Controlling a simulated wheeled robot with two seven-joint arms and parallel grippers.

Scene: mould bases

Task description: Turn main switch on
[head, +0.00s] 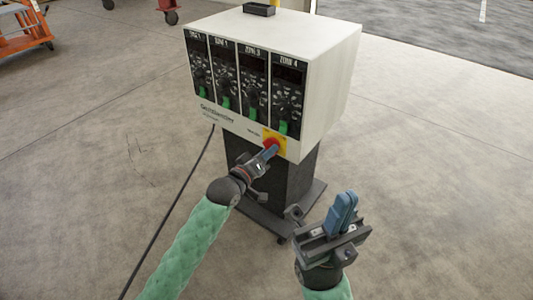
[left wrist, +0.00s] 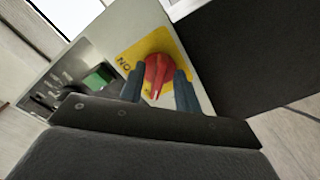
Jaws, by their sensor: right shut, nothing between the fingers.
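The main switch is a red rotary knob (head: 271,145) on a yellow plate (head: 281,140), low on the front of the cream control box. In the left wrist view, the red knob (left wrist: 160,72) has a white mark near its lower end, and the yellow plate (left wrist: 150,45) shows the letters ON at its left. My left gripper (head: 270,153) is at the knob. Its blue fingers (left wrist: 160,88) are apart, one on each side of the knob; I cannot tell whether they touch it. My right gripper (head: 343,212) is shut and empty, to the right of and below the box.
The control box (head: 325,80) has several zone panels (head: 226,75) with green switches. It stands on a dark pedestal (head: 270,180) with a wheeled base. A black cable (head: 180,220) runs across the floor at left. An orange cart (head: 25,30) stands far back left.

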